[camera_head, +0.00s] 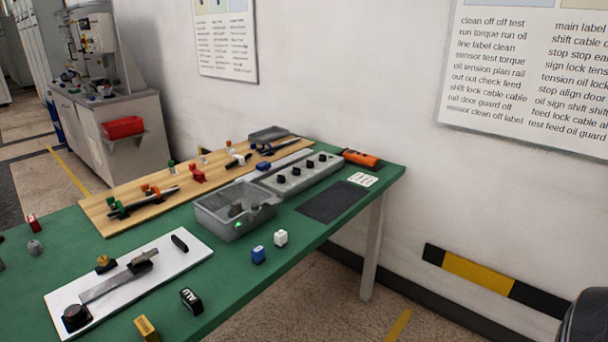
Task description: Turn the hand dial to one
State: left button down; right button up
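Which thing is the hand dial I cannot tell; no label with that name can be read. A round black knob (75,317) sits at the near left end of a white plate (190,248) on the green table. A grey panel (265,183) with several black knobs (296,170) lies at the back of the table. Their pointer positions and any numbers are too small to read. A small black block with white marks (190,299) stands near the table's front edge. Neither of my grippers is in view.
A wall stands behind.

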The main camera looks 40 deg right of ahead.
aim_at(280, 179)
jog(key=u, duration=0.45)
jog(key=l+u, duration=0.35)
jog(key=k+l+u, duration=0.1)
jog(key=l+u, duration=0.2)
jog(key=l, duration=0.25)
jog(key=k+l+u, duration=0.1)
jog(key=l, duration=0.25)
jog(key=k+l, duration=0.1)
jog(key=l, duration=0.25)
jog(key=l+u, duration=0.15)
jog(key=l, duration=0.2)
jog(key=k+l, duration=0.2)
jog(key=l, duration=0.15)
jog(key=k+l+u, duration=0.15)
jog(key=l, duration=0.2)
jog(key=i, duration=0.05)
